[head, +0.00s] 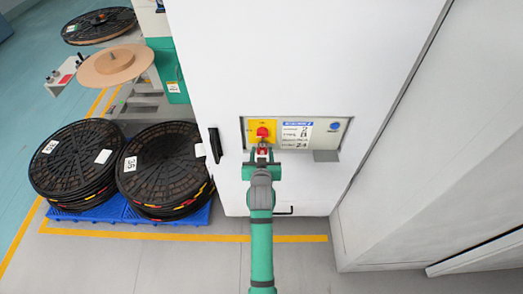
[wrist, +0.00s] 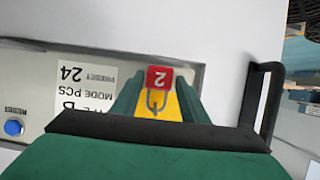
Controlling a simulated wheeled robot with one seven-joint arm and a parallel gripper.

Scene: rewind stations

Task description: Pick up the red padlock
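In the head view the padlock (head: 263,150) is small and partly hidden by my gripper, just under the red knob (head: 262,131). My gripper (wrist: 160,82) reaches up to the panel. Its two green fingers stand on either side of the padlock, looking open, with the yellow plate showing between them. Whether the fingertips touch the padlock is hard to tell. My gripper also shows in the head view (head: 262,156).
The control panel (head: 340,128) sits in a white cabinet (head: 300,50), with a label and a blue button. A black handle (wrist: 260,100) is beside the panel. Black reels (head: 165,165) lie on blue pallets at left. A grey wall (head: 430,160) stands at right.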

